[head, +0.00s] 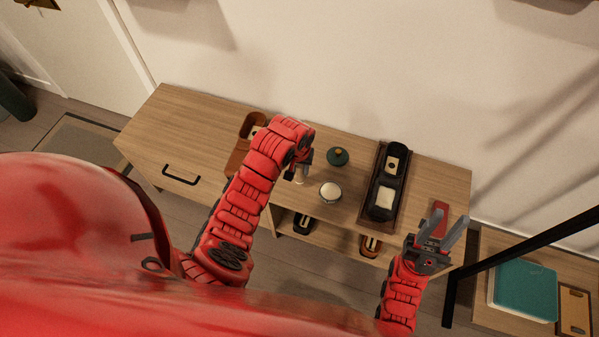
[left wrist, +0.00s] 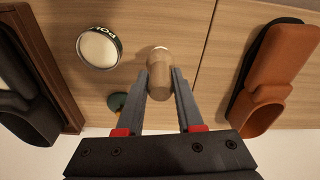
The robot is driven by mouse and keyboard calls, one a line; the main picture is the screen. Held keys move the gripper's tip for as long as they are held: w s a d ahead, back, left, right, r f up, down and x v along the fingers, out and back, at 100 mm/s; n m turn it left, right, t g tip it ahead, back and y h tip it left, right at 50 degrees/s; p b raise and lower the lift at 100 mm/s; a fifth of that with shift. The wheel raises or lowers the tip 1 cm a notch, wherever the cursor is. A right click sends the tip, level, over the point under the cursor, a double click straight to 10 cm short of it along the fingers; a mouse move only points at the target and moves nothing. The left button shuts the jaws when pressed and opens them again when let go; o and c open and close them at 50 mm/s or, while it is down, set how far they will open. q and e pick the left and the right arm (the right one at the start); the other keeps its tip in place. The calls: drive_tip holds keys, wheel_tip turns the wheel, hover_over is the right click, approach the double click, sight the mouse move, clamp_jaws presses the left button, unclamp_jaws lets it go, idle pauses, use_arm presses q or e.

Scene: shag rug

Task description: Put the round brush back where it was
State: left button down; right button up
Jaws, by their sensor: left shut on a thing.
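My left gripper (head: 301,174) hangs over the wooden cabinet top, coming in from the left. In the left wrist view its fingers (left wrist: 160,78) are shut on a short, rounded pale wooden piece (left wrist: 160,60), which looks like the round brush's handle. Its lower end is hidden, so I cannot tell whether it touches the top. A round tin with a pale face (head: 330,192) is close to the right of it; it also shows in the left wrist view (left wrist: 98,48). My right gripper (head: 450,220) is open and empty near the cabinet's right front.
A dark tray (head: 371,191) with a black shoe (head: 384,202) stands right of the tin. A dark green round thing (head: 338,156) sits behind the tin. An orange-brown shoe (left wrist: 256,92) lies on the other side. Shoes (head: 303,223) show on the shelf below. The cabinet's left top (head: 175,115) is clear.

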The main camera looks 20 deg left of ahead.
sight(300, 173)
use_arm(q)
drive_tip(key=shift+w+a+f, duration=0.15)
drive_tip(key=shift+w, duration=0.1)
drive_tip(key=shift+f, duration=1.65)
drive_tip(key=shift+f, duration=0.1)
drive_tip(key=c, duration=0.5)
unclamp_jaws()
drive_tip(key=shift+c, duration=0.2)
